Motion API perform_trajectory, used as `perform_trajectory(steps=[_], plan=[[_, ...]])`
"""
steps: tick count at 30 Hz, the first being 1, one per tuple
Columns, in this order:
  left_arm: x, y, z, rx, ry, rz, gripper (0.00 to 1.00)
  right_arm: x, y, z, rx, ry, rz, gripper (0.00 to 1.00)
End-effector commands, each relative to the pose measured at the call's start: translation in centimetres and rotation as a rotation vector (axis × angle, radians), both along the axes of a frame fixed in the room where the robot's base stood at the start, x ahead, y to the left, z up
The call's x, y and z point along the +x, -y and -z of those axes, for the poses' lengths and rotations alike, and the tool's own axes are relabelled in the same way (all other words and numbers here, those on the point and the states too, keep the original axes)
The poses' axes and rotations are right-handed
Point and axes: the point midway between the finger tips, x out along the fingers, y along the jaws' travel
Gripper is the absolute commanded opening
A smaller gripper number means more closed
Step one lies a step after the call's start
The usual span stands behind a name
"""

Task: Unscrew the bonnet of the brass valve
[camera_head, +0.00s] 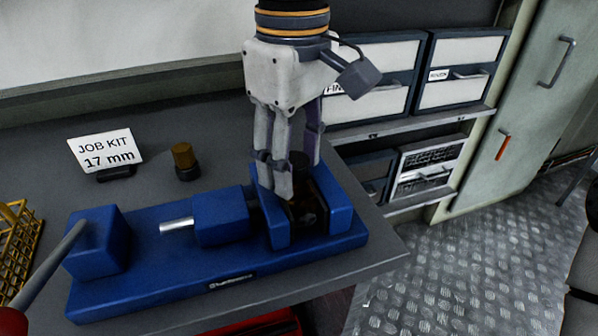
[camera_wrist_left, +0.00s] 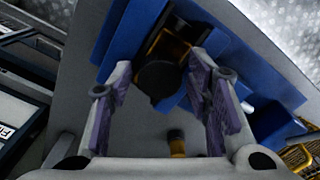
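The brass valve (camera_head: 307,213) sits in the blue vise (camera_head: 160,265), between its jaws at the right end. It looks dark brown in the head view, and its brassy body (camera_wrist_left: 172,45) shows in the wrist view. A dark round top piece (camera_wrist_left: 158,80) stands up from it. My left gripper (camera_head: 292,170) points down over the valve. In the wrist view its two fingers (camera_wrist_left: 163,85) stand apart on either side of the round top, with gaps visible. The gripper is open and partly hides the valve in the head view. My right gripper is not in view.
A small brown and black cylinder (camera_head: 184,162) stands behind the vise, beside a "JOB KIT 17 mm" card (camera_head: 106,150). A yellow wire rack (camera_head: 17,235) and a grey rod with a red end (camera_head: 50,262) are at left. Drawers (camera_head: 460,70) stand beyond the bench.

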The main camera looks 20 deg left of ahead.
Motion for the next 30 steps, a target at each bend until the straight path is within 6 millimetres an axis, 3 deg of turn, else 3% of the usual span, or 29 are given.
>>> perform_trajectory(steps=[11, 30], plan=[[0.0, 0.01, 0.0, -0.001, 0.0, 0.069, 0.46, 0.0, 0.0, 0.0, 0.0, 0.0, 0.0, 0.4], [0.02, 0.02, 0.02, -0.002, 0.002, 1.984, 0.46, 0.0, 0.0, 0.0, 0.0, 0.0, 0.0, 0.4]])
